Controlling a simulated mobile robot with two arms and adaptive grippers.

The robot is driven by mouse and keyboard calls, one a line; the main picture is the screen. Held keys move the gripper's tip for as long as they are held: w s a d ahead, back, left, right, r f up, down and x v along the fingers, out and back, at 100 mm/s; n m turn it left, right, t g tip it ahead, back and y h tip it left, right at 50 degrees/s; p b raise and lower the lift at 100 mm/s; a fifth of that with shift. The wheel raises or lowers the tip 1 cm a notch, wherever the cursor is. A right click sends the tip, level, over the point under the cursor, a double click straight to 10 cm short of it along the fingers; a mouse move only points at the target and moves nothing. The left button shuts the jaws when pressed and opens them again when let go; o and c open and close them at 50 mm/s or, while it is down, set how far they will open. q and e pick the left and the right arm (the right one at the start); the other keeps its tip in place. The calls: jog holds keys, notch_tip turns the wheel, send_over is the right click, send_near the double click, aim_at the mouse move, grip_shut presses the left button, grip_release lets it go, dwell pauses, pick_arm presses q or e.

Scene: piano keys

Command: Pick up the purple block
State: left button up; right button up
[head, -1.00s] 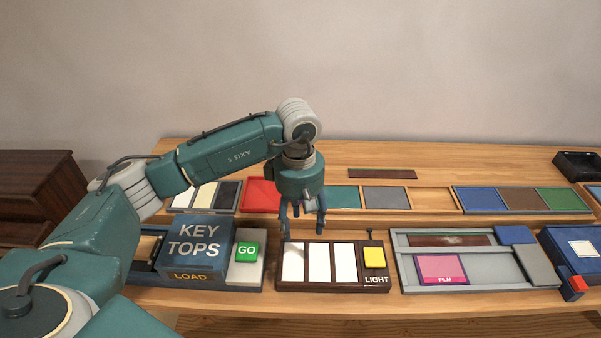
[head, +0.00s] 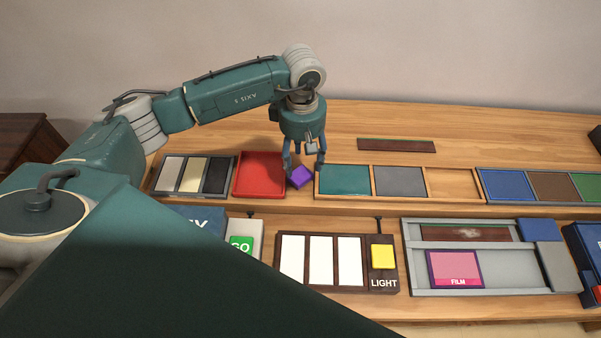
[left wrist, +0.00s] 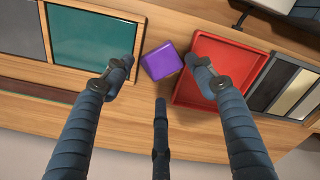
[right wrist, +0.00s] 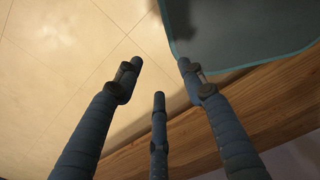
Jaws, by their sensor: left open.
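The purple block (head: 300,177) lies on the wooden bench between the red tray and the teal panel, turned at an angle. It also shows in the left wrist view (left wrist: 162,62), between and slightly beyond my left fingertips. My left gripper (head: 304,166) is open and empty, its fingers pointing down above and around the block; I see no contact. In the right wrist view, my right gripper (right wrist: 160,76) has its fingers apart with nothing between them, over the floor and a bench edge. It is not in the head view.
The red tray (head: 260,175) is close to the block's left, the framed teal panel (head: 344,180) close to its right. In front are white key panels (head: 320,259) and a yellow LIGHT button (head: 382,256). The bench behind is mostly clear except a dark strip (head: 396,146).

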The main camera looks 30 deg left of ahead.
aim_at(301, 174)
pick_arm(q)
jog(key=f+p, duration=0.2)
jog(key=f, duration=0.1)
jog(key=f+p, duration=0.1)
jog(key=f, duration=0.1)
jog(key=shift+a, duration=0.25)
jog(key=shift+f, duration=0.45)
jog(key=shift+c, duration=0.5)
jog(key=c, duration=1)
pick_arm(e)
jog(key=r, duration=0.1)
jog(key=w+r, duration=0.1)
jog(key=a+r, duration=0.1)
jog(key=shift+w+r, duration=0.15)
jog(key=shift+w, duration=0.1)
jog(key=shift+d, duration=0.1)
pick_arm(q)
jog(key=shift+w+r, duration=0.1)
jog(key=shift+r, duration=0.55)
notch_tip(301, 174, up, 19)
jog(key=b, duration=0.6)
pick_arm(e)
notch_tip(301, 174, down, 6)
jog(key=shift+d, duration=0.2)
